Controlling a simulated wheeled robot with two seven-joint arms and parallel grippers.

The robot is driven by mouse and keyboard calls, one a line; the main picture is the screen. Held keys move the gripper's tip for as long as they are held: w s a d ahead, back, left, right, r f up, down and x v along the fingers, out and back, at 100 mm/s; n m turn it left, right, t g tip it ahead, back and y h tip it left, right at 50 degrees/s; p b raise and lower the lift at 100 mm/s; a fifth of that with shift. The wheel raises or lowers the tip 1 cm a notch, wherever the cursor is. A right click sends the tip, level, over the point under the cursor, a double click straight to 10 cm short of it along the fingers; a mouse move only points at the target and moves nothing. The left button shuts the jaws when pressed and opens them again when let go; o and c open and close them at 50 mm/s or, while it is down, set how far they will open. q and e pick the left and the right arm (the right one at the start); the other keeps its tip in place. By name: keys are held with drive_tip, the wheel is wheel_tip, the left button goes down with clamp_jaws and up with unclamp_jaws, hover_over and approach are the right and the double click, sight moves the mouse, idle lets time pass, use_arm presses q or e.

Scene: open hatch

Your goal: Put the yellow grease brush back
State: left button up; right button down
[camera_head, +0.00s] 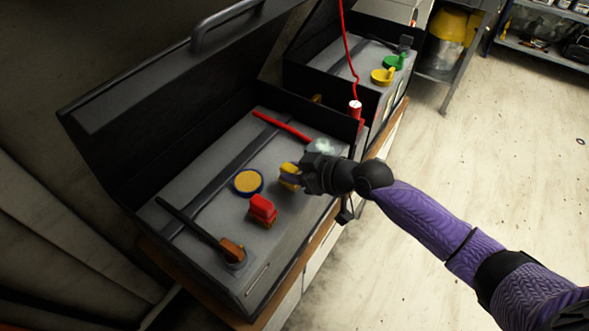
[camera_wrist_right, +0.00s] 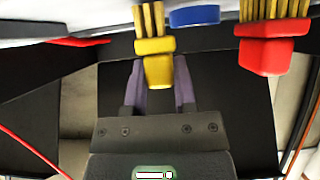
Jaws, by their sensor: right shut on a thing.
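In the head view, the yellow grease brush (camera_head: 288,171) is at the fingertips of my right gripper (camera_head: 299,180), over the grey top inside the open hatch. My right gripper comes in from the right. In the right wrist view, the yellow brush (camera_wrist_right: 155,47) is between the two fingers of the right gripper (camera_wrist_right: 157,75), with its bristles pointing toward the grey surface. I cannot tell whether the bristles touch that surface. My left gripper is not in view.
A red brush (camera_head: 262,209) and a round blue-rimmed tin (camera_head: 248,182) are left of the gripper. A long dark-handled brush (camera_head: 205,231) lies further left, and a red rod (camera_head: 283,126) lies behind. The dark lid (camera_head: 150,110) stands open. A second box (camera_head: 335,85) stands behind.

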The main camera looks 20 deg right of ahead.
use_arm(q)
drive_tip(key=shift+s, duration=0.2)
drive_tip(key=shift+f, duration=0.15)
use_arm(e)
drive_tip(key=shift+f, duration=0.25)
